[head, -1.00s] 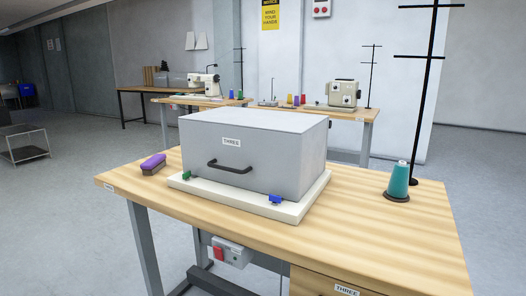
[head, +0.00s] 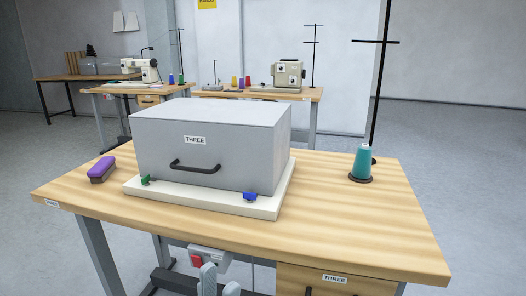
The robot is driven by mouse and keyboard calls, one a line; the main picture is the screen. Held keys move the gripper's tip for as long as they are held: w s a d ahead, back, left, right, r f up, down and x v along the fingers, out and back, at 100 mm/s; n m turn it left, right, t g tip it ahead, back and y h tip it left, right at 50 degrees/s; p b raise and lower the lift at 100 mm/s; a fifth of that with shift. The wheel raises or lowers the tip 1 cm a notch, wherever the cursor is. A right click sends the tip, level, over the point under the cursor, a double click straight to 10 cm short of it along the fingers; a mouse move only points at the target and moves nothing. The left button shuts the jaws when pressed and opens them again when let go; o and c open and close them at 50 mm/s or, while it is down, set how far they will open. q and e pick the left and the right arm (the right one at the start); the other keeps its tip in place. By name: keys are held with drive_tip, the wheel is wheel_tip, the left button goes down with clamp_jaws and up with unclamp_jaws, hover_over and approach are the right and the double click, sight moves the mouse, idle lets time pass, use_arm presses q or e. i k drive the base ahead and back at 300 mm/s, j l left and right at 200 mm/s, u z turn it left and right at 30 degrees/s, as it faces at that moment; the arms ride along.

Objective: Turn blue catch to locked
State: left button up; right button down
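The blue catch (head: 250,197) sits at the front right of the white base plate (head: 205,205), beside the lower front of the grey cover marked THREE (head: 240,145). A green catch (head: 146,180) sits at the plate's front left. Which way each catch is turned is too small to tell for sure. My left gripper (head: 220,284) shows at the bottom edge, below and in front of the table edge. Its two grey fingertips are apart with nothing seen between them; the rest is cut off. It is well away from the blue catch. My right gripper is out of view.
The cover has a black handle (head: 195,168). A purple-topped brush (head: 102,169) lies left of it on the wooden table (head: 340,225). A teal thread cone (head: 362,163) and a black thread stand (head: 377,90) are at the right. The table's front right is clear.

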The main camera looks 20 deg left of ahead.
sight(251, 196)
drive_tip(key=j+z, duration=0.1)
drive_tip(key=j, duration=0.3)
drive_tip(key=k+j+z, duration=0.15)
drive_tip(key=j, duration=0.25)
drive_tip(key=j+z, duration=0.1)
drive_tip(key=j, duration=0.3)
drive_tip(key=k+j+z, duration=0.1)
drive_tip(key=j, duration=0.3)
drive_tip(key=k+j+z, duration=0.15)
drive_tip(key=j, duration=0.2)
drive_tip(key=k+j+z, duration=0.1)
drive_tip(key=j, duration=0.3)
drive_tip(key=k, duration=0.05)
